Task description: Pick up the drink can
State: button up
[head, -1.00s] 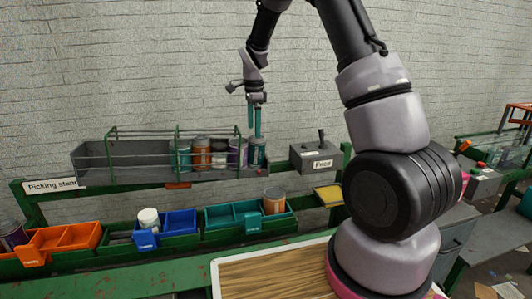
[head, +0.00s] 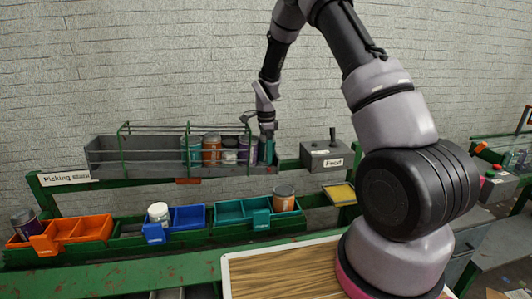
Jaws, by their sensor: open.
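Several cans stand in a row in the grey rack tray (head: 130,167) behind green rails. From the left they are a teal can (head: 192,151), an orange-brown can (head: 212,150), a whitish can (head: 229,152) and a purple-topped can (head: 247,150). A teal shape at the tray's right end is partly covered by my gripper. Labels are too small to tell which is the drink can. My gripper (head: 267,152) points down at the tray's right end, low over the last can there. Its jaws are open; their contact with the can is not clear.
Below stand an orange bin (head: 75,230), a blue bin (head: 185,218) and a teal bin (head: 235,210). A white jar (head: 158,214), a brown can (head: 284,199) and a dark can (head: 26,223) stand among them. A grey Feed box (head: 327,156) is right of the tray.

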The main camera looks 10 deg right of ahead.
jog(key=c, duration=1.1)
jog(key=shift+c, duration=0.2)
jog(key=shift+r, duration=0.45)
jog(key=r, duration=0.1)
jog(key=s+r, duration=0.1)
jog(key=shift+r, duration=0.35)
jog(key=s, duration=1.7)
